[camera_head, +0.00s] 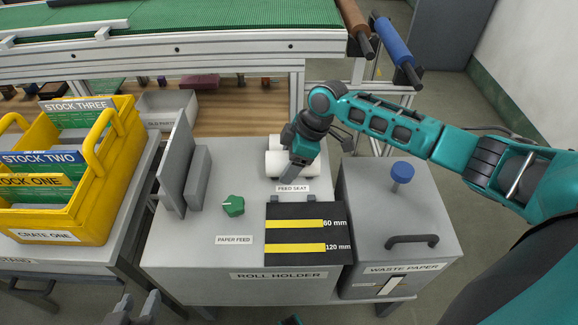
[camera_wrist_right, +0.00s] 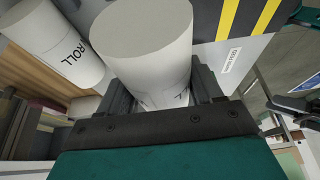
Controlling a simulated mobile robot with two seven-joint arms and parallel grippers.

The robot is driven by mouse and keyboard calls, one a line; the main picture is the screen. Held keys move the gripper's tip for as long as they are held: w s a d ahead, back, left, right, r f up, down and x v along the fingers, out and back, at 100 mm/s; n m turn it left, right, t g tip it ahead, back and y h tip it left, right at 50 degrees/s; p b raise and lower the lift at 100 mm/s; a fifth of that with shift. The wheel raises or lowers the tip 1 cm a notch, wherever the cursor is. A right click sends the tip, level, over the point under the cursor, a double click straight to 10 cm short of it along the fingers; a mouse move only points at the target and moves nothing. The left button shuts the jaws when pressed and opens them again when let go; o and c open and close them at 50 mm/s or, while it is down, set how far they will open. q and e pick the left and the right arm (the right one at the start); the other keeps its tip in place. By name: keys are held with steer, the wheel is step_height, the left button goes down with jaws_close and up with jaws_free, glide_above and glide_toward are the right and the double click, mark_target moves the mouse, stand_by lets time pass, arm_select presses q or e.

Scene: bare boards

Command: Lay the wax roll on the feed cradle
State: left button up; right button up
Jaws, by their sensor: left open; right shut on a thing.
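My right gripper (camera_head: 293,172) is at the back of the roll holder, just behind the FEED SEAT label (camera_head: 292,188). It is shut on a white roll (camera_head: 276,165), which also stands between the fingers in the right wrist view (camera_wrist_right: 145,50). The lettering on this roll is mostly hidden, so I cannot tell its kind. A second white roll, marked ROLL (camera_wrist_right: 48,42), lies beside it, apart from the fingers. The cradle under the held roll is mostly hidden, and I cannot tell whether the roll touches it. My left gripper (camera_head: 136,308) is open and empty at the bottom edge.
The roll holder (camera_head: 195,262) carries upright grey plates (camera_head: 178,165), a green knob (camera_head: 233,205) and a black board with yellow strips (camera_head: 335,258). A waste paper box (camera_head: 425,215) stands right, a yellow crate (camera_head: 90,215) left. A green conveyor (camera_head: 220,28) runs behind.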

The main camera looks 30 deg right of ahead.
steer(key=shift+r, duration=0.1)
stand_by(0.3)
steer(key=shift+r+p, duration=0.1)
steer(key=shift+p, duration=0.45)
steer(key=shift+f+b, duration=1.8)
steer(key=shift+f, duration=1.65)
steer(key=o, duration=1.3)
steer(key=p+v, duration=0.3)
steer(key=v, duration=1)
steer(key=shift+p, duration=0.35)
